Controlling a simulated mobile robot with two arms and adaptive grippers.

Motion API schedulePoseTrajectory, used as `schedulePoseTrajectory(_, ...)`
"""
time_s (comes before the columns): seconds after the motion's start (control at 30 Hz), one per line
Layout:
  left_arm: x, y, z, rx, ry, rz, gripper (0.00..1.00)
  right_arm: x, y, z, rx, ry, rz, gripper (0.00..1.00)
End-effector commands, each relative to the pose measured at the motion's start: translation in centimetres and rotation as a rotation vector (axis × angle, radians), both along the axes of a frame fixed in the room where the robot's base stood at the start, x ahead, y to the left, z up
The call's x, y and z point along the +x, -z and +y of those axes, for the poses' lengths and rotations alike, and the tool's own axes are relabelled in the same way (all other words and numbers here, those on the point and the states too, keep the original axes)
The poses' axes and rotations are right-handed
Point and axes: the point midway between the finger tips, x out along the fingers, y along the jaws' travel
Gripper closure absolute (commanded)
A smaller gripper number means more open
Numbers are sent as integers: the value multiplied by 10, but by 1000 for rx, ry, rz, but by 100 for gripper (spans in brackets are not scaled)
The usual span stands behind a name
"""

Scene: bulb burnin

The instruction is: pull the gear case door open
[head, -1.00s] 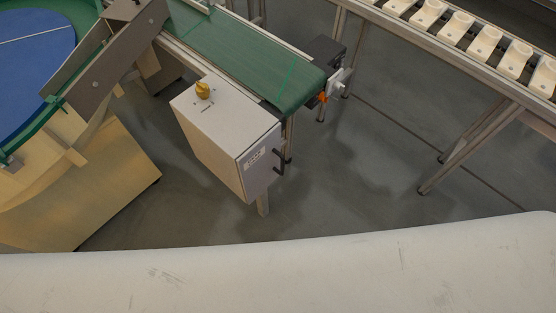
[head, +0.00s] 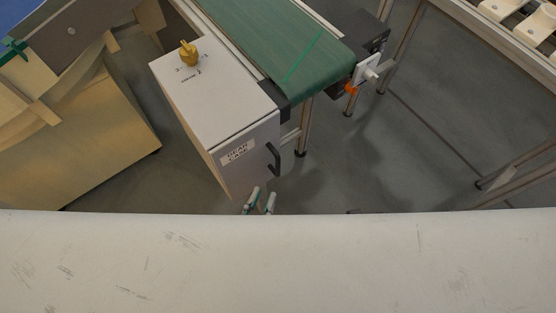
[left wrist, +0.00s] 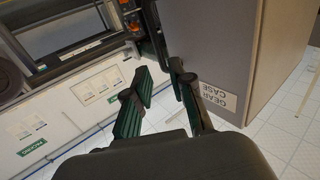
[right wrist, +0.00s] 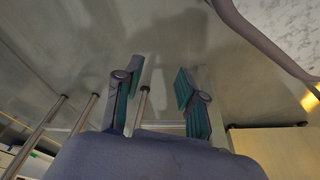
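The gear case (head: 215,88) is a light grey box with a yellow knob (head: 189,54) on top. Its door (head: 240,163) appears shut, with a GEAR CASE label and a black upright handle (head: 273,158) near the right edge. My left gripper (head: 263,190) is open and empty, just below and in front of the door. In the left wrist view its spread fingers (left wrist: 161,70) point towards a dark handle-like bar (left wrist: 156,32) at the door's edge, apparently without gripping it. My right gripper (right wrist: 158,72) is open and empty over the floor, outside the head view.
A green conveyor belt (head: 275,45) runs behind the case, its end with an orange part (head: 351,88) at the right. Another conveyor (head: 480,30) with pale trays is at the upper right.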

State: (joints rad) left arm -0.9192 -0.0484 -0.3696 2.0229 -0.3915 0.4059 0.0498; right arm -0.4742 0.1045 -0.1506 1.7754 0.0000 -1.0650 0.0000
Motion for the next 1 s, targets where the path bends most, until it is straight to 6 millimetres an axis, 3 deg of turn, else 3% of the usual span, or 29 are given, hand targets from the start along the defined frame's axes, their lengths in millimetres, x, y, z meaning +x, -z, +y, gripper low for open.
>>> schedulePoseTrajectory(0.2,46,0,-17,-1,0,-5,77,3,-11,0,1,1,-7,60)
schedulePoseTrajectory(0.4,75,0,-27,0,-1,-1,77,5,-19,1,1,2,-11,60)
schedulePoseTrajectory(0.87,87,1,-32,1,0,3,77,7,-25,1,2,3,-15,60)
schedulePoseTrajectory(1.0,86,1,-32,1,0,2,99,7,-25,1,2,3,-14,60)
